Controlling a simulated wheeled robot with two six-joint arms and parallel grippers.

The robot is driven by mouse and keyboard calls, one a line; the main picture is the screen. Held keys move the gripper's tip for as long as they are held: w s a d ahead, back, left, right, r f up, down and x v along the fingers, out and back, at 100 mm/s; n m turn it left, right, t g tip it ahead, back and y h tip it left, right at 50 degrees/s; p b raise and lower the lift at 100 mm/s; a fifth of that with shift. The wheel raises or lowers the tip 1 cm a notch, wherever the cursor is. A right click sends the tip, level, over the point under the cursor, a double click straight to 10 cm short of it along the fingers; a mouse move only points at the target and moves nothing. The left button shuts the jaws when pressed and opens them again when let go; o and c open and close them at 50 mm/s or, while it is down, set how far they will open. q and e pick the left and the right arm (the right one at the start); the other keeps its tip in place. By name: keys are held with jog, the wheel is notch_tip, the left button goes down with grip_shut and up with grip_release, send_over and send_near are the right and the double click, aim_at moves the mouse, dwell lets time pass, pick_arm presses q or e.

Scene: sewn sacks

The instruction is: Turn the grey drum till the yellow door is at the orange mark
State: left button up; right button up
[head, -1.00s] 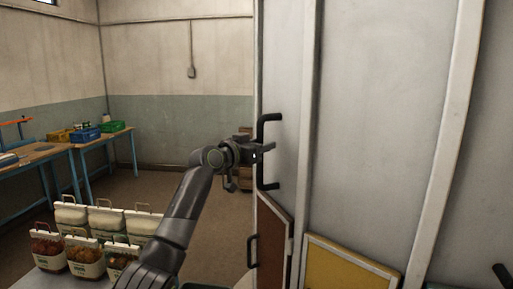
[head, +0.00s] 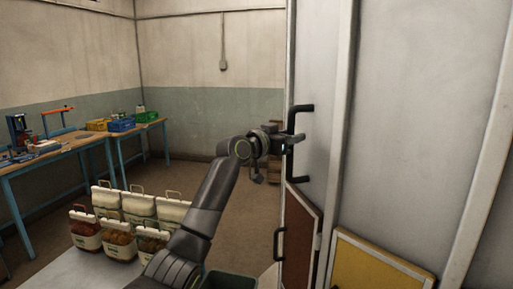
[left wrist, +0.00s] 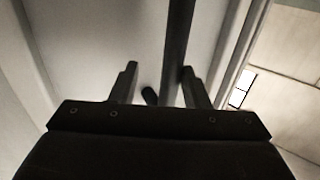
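The tall grey drum (head: 415,120) fills the right of the head view, with pale upright ribs. The yellow door (head: 378,272) is low on it, cut off by the bottom edge. A brown door (head: 297,235) with a black handle is to its left. My left gripper (head: 289,143) is at a black bar handle (head: 303,107) on the drum's left side. In the left wrist view its fingers (left wrist: 158,82) are apart, with the dark bar (left wrist: 179,45) between them, close to the right finger. I see no orange mark. My right gripper is out of view.
Several sacks with handles (head: 118,243) stand on a pale surface (head: 90,275) at lower left. Blue-legged workbenches (head: 62,152) with blue (head: 121,125) and green (head: 147,117) crates are along the left. The brown floor (head: 150,173) between is open.

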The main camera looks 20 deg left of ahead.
pick_arm(q)
jog(key=b+v, duration=0.5)
jog(key=v, duration=1.1)
jog(key=shift+s+r, duration=0.1)
